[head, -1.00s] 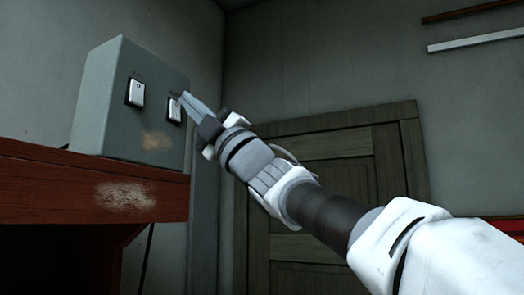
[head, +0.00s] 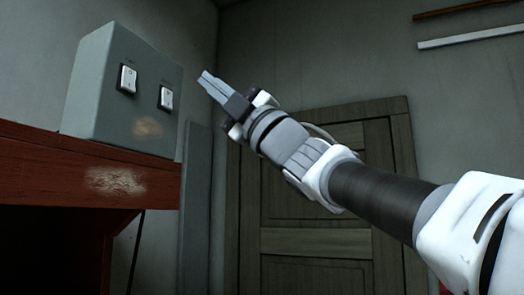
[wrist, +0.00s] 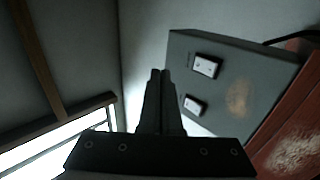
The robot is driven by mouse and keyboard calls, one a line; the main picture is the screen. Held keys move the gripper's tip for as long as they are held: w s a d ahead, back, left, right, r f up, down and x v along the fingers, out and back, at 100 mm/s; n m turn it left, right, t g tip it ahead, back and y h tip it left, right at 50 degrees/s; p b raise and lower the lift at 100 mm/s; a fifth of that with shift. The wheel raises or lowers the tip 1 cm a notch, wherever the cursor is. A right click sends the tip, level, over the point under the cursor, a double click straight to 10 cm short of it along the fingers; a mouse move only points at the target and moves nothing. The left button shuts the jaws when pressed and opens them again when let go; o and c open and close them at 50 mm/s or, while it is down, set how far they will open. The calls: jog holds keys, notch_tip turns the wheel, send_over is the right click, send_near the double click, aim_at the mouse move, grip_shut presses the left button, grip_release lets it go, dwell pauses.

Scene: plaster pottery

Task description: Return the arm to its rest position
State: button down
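My arm reaches up and to the left from the lower right of the head view. My gripper (head: 206,80) is shut and empty, its two fingers side by side; it also shows in the wrist view (wrist: 160,75). It is to the right of a grey switch box (head: 110,105) and apart from it. The box carries two white rocker switches, the left one (head: 127,79) and the right one (head: 166,98). In the wrist view the box (wrist: 225,80) is to the right of the fingers.
The box stands on a red wooden shelf or bench (head: 60,170) at the left. A wooden door (head: 320,240) is behind the arm. Two narrow wall strips, one brown (head: 465,9) and one white (head: 470,38), are at the upper right. The wall between box and strips is bare.

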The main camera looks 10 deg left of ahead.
dwell(0.3)
jog(key=w+d+f+m+t+h, duration=0.8)
jog(key=d+m+t+h, duration=0.3)
jog(key=m, duration=0.4)
jog(key=w+d+f+m+h+b, duration=0.1)
jog(key=d+f+m+h, duration=0.4)
jog(key=f, duration=0.4)
jog(key=w+d+f+m+h, duration=0.1)
jog(key=d+f+m+h, duration=0.45)
jog(key=f, duration=0.25)
jog(key=s+d+f+m+g+h, duration=0.2)
jog(key=s+d+f+g, duration=0.15)
jog(key=f, duration=0.55)
jog(key=s+d+f+m+g+h, duration=0.2)
jog(key=s+d+f+g, duration=0.15)
jog(key=f, duration=0.65)
jog(key=s+d+f+m+g+b, duration=0.1)
jog(key=s+f+m+g, duration=0.2)
jog(key=s+f, duration=1.3)
jog(key=f+g, duration=0.2)
jog(key=shift+g, duration=0.4)
jog(key=shift+a, duration=0.15)
